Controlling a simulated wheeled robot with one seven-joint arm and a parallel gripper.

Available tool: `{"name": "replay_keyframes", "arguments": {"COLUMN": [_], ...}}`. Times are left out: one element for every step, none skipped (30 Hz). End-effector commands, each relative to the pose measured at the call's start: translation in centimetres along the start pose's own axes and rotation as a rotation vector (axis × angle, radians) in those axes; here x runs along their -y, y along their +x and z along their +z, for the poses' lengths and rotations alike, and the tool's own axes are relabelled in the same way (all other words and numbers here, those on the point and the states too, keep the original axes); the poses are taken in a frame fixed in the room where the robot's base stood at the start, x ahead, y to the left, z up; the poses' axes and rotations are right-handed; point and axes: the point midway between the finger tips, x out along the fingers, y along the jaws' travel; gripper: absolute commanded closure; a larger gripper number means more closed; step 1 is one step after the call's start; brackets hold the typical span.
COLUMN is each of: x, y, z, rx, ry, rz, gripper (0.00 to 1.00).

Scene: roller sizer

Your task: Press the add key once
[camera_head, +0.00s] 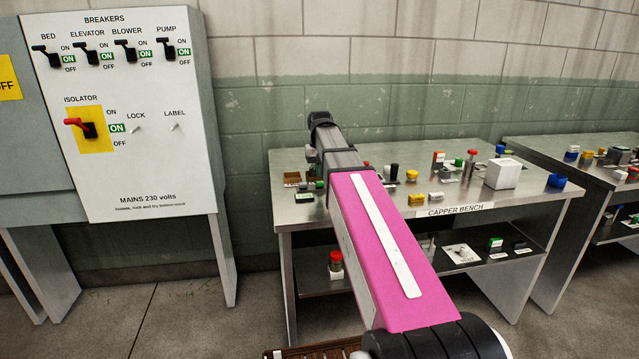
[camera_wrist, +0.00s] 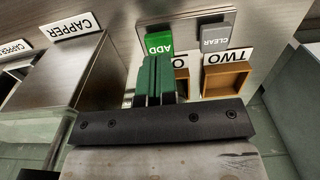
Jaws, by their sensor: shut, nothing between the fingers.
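The add key (camera_wrist: 158,42) is a green block lettered ADD, at the upper middle of the wrist view. The grey clear key (camera_wrist: 215,38) stands to its right. My gripper (camera_wrist: 156,62) is shut and empty, its dark green fingers pointing at the add key. The fingertips overlap the key's lower edge in the picture; I cannot tell whether they touch it. In the head view my arm lies across the bench, and I cannot make out the gripper or the add key there.
Wooden trays, one labelled TWO (camera_wrist: 227,78), sit beside the fingers. A metal box with a CAPPER sign (camera_wrist: 72,27) is at the left. In the head view the capper bench (camera_head: 545,196) carries many small objects, and a breaker panel (camera_head: 150,170) stands at the left.

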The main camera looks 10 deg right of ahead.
Motion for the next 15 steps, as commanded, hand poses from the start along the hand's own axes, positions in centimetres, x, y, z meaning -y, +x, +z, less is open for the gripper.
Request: {"name": "replay_keyframes", "arguments": {"x": [0.0, 0.0, 0.0, 0.0, 0.0, 0.0, 0.0, 0.0, 0.0, 0.0, 0.0, 0.0, 0.0, 0.0, 0.0], "y": [0.0, 0.0, 0.0, 0.0, 0.0, 0.02, 0.03, 0.06, 0.11, 0.16, 0.22, 0.3, 0.38, 0.45, 0.56], "z": [0.0, 0.0, 0.0, 0.0, 0.0, 0.0, 0.0, 0.0, 0.01, 0.0, 0.0, 0.01, 0.01, 0.01, 0.01], "rx": [0.0, 0.0, 0.0, 0.0, 0.0, 0.0, 0.0, 0.0, 0.0, 0.0, 0.0, 0.0, 0.0, 0.0, 0.0], "ry": [0.0, 0.0, 0.0, 0.0, 0.0, 0.0, 0.0, 0.0, 0.0, 0.0, 0.0, 0.0, 0.0, 0.0, 0.0], "rz": [0.0, 0.0, 0.0, 0.0, 0.0, 0.0, 0.0, 0.0, 0.0, 0.0, 0.0, 0.0, 0.0, 0.0, 0.0], "gripper": [1.0, 1.0, 1.0, 1.0, 1.0, 1.0, 1.0, 1.0, 1.0, 1.0, 1.0, 1.0, 1.0, 1.0, 1.0]}}
